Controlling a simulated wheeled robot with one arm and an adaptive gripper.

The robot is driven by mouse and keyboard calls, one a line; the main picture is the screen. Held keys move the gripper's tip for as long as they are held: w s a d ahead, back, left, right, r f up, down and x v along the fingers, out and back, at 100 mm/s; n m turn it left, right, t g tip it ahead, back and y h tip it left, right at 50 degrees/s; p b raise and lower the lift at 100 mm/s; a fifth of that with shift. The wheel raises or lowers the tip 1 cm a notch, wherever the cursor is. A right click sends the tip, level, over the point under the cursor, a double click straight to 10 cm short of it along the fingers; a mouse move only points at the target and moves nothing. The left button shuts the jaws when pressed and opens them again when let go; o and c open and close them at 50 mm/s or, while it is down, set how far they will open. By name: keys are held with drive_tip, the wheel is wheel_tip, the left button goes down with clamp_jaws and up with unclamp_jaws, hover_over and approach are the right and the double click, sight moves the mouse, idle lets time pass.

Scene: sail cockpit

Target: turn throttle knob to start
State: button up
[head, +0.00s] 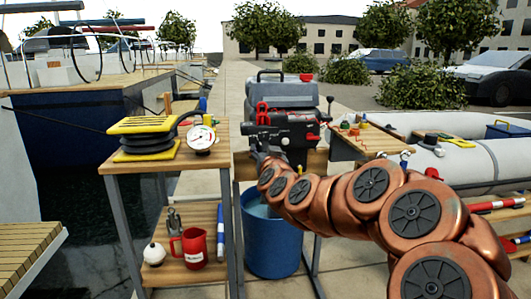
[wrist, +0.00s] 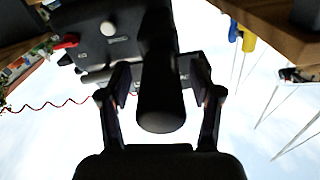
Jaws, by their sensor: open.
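The outboard motor (head: 288,88) has a grey cowl and a black and red lower part, and stands behind the bench in the head view. Its dark control arm (head: 262,132) points toward my arm. In the wrist view a black rounded grip (wrist: 160,105), which looks like the throttle knob, points toward the camera. My gripper (wrist: 160,82) is open, with one finger on each side of this grip. Gaps show between the fingers and the grip. In the head view my gripper is small and partly hidden by my copper arm. I cannot read any start mark.
A side table (head: 125,164) at left holds a yellow and black foot pump (head: 150,138) and a gauge (head: 201,139). A blue bin (head: 270,240) stands below the motor. A grey inflatable boat (head: 465,165) lies at right. A red coiled cord (wrist: 50,106) hangs left in the wrist view.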

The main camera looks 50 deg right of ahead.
drive_tip(key=shift+w+d, duration=0.3)
drive_tip(key=shift+w, duration=0.05)
drive_tip(key=c, duration=1.1)
drive_tip(key=shift+c, duration=0.2)
drive_tip(key=shift+m, duration=0.4)
drive_tip(key=m, duration=0.3)
drive_tip(key=shift+m, duration=2)
